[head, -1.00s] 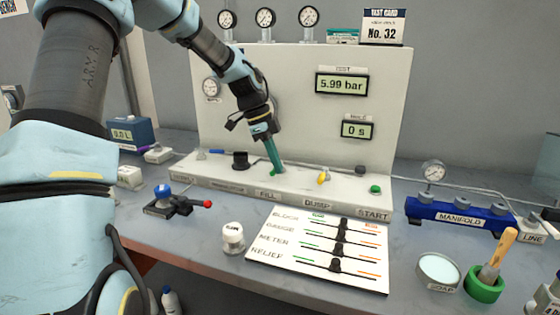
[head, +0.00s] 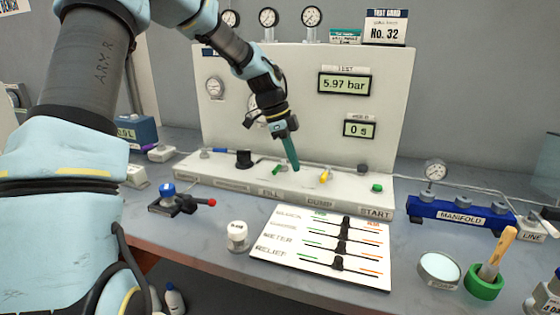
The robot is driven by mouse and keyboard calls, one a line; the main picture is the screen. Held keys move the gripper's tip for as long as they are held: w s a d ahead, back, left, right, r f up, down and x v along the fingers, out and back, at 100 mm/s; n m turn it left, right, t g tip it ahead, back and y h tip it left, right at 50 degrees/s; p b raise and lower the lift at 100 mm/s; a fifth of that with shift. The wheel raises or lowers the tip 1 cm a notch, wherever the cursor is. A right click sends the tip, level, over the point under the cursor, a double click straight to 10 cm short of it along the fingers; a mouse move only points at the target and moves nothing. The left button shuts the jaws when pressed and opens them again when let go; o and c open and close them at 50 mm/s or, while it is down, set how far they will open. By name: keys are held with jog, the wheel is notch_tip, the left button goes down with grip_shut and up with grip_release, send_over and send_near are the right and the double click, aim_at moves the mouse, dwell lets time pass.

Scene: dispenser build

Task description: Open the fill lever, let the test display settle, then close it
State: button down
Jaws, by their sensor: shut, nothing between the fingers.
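The test display (head: 344,84) on the upright panel reads 5.97 bar. The fill lever (head: 279,171) is a small green handle on the console ledge, above the FILL label. It leans low, and its far end is close to my fingers. My gripper (head: 294,167) has teal fingers, shut and empty, pointing down just right of the fill lever. I cannot tell whether they touch it. The yellow dump lever (head: 325,176) stands to the right of my fingers.
A hold display (head: 359,129) reads 0 s. A black knob (head: 244,159) is left of the fill lever, and a green start button (head: 377,188) is at right.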

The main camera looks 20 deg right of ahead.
jog(key=b+v, duration=0.2)
jog(key=v, duration=0.8)
jog(key=shift+w+a+f, duration=0.1)
jog(key=s+a+f+n+t+y, duration=0.1)
jog(key=s+a+f+n, duration=0.3)
jog(key=a+n, duration=0.4)
jog(key=s+a+f+n+t+y, duration=0.1)
jog(key=s+a+f+n, duration=0.3)
jog(key=a+n, duration=0.3)
jog(key=s+a+f+n+t+y, duration=0.1)
jog(key=s+a+f+n, duration=0.3)
jog(key=a, duration=1.2)
jog(key=s+n, duration=0.1)
jog(key=n, duration=0.3)
jog(key=shift+f+n+t, duration=0.3)
jog(key=shift+f+t, duration=0.1)
